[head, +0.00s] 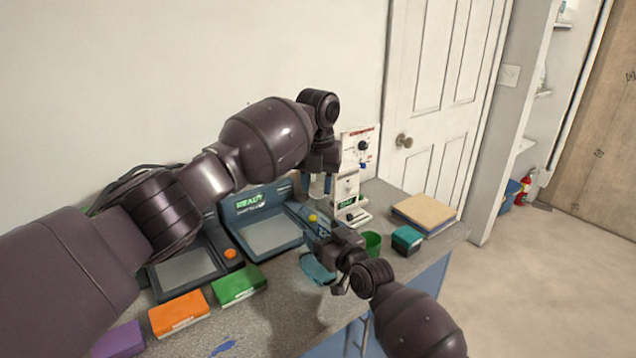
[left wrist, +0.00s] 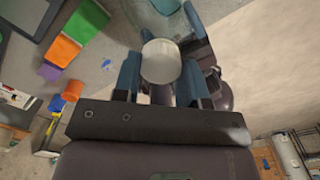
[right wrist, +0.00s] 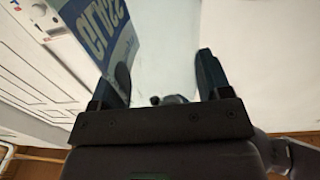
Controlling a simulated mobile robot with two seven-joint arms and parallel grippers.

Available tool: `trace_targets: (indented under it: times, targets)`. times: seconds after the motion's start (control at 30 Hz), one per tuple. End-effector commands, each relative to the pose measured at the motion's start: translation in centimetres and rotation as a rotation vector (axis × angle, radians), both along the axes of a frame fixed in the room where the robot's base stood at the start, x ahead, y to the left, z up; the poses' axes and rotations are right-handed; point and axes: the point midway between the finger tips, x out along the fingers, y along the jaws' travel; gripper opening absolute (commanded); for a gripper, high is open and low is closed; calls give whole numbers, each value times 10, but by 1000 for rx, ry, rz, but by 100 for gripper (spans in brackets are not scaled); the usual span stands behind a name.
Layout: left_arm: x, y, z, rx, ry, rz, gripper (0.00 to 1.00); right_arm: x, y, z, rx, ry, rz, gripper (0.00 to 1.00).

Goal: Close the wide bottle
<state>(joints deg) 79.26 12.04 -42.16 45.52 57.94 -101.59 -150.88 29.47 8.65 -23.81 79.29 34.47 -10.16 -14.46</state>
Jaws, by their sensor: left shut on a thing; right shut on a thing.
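My left gripper (head: 319,184) points down and is shut on a round white cap (left wrist: 161,62). The cap also shows as a pale shape between its fingers in the head view. My right gripper (head: 322,236) is lower and close below it. It is shut on what looks like the clear wide bottle, mostly hidden and hard to make out. In the right wrist view its two fingers (right wrist: 160,78) stand either side of a pale, see-through area. I cannot tell whether cap and bottle touch.
The grey bench holds two dark devices with screens, one showing READY (head: 262,240), an orange box (head: 179,313), a green box (head: 239,286), a green cup (head: 372,243), a teal box (head: 407,239) and a tan-topped stack (head: 425,212). A white instrument (head: 348,190) stands behind the grippers.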

Motion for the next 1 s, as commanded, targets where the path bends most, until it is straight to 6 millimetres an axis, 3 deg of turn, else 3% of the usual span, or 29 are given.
trace_targets:
  times: [0.23, 0.6, 0.63, 0.8, 1.0]
  targets:
    - [0, 1, 1, -1, 0, -255, 17, 0, -1, -1, 0, 2, -1, 5]
    - [0, 1, 1, -1, 1, -296, 17, 0, -1, -1, 0, 2, -1, 5]
    - [0, 1, 1, -1, 1, -296, 40, 0, -1, -1, 0, 2, -1, 5]
    - [0, 1, 1, -1, 1, -295, 64, 0, -1, -1, 0, 2, -1, 5]
    - [0, 1, 0, 0, 0, -294, 64, 0, 0, -1, -1, 2, 0, 5]
